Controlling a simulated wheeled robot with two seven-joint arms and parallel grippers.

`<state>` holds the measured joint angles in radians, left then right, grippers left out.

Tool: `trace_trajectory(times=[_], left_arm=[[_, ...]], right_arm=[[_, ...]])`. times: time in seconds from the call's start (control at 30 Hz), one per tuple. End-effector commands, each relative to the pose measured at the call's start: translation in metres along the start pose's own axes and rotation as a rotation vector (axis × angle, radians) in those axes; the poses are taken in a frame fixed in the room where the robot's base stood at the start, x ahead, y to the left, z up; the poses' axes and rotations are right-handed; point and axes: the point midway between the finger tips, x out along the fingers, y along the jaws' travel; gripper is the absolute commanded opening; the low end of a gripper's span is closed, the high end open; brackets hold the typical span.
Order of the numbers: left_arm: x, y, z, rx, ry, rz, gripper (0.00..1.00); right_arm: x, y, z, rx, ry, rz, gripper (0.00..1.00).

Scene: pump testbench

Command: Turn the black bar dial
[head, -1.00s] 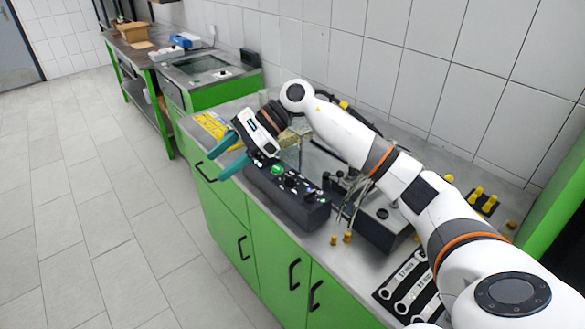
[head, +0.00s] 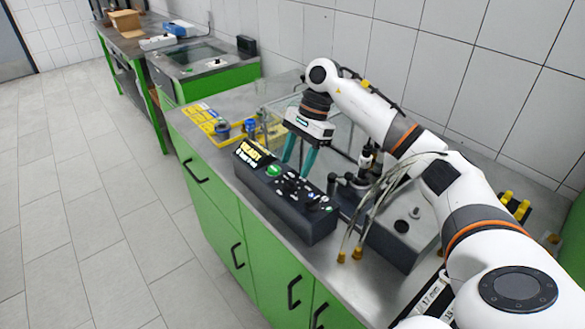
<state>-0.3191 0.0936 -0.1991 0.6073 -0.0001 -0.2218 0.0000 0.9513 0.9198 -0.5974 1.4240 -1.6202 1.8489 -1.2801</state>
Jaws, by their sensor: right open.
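The black control box (head: 282,212) stands along the front edge of the bench. Its sloped top carries a lit display reading READY (head: 254,153), a green button (head: 273,171) and small black dials (head: 291,183). The black bar dial is among these small controls, but I cannot tell for sure which one it is. My right gripper (head: 297,168) points down with its teal fingers apart and empty. The fingertips are just at or behind the panel's dials and partly cover that area; contact cannot be made out. My left gripper is not in view.
Blue fittings (head: 222,129) and a yellow sheet (head: 203,116) lie left of the box. Thin hoses with yellow ends (head: 342,256) hang at its right, near a grey-topped box (head: 402,227). A tiled wall closes the back. The floor in front is free.

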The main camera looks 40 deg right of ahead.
Motion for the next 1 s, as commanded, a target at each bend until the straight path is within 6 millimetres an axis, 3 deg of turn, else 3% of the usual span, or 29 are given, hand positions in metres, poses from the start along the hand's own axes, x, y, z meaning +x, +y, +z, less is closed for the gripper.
trace_trajectory(times=[0.27, 0.6, 0.87, 1.0], left_arm=[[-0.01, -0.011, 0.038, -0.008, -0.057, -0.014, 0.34], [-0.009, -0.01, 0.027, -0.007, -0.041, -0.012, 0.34], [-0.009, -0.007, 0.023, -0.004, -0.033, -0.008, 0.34], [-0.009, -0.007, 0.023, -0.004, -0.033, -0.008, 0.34]], right_arm=[[0.033, 0.0, -0.001, -0.001, 0.001, 0.0, 0.55], [0.036, 0.0, -0.001, -0.002, 0.0, 0.002, 0.55], [0.036, 0.0, -0.001, -0.002, 0.0, 0.001, 0.12], [0.036, 0.0, 0.0, 0.002, 0.0, 0.002, 0.1]])
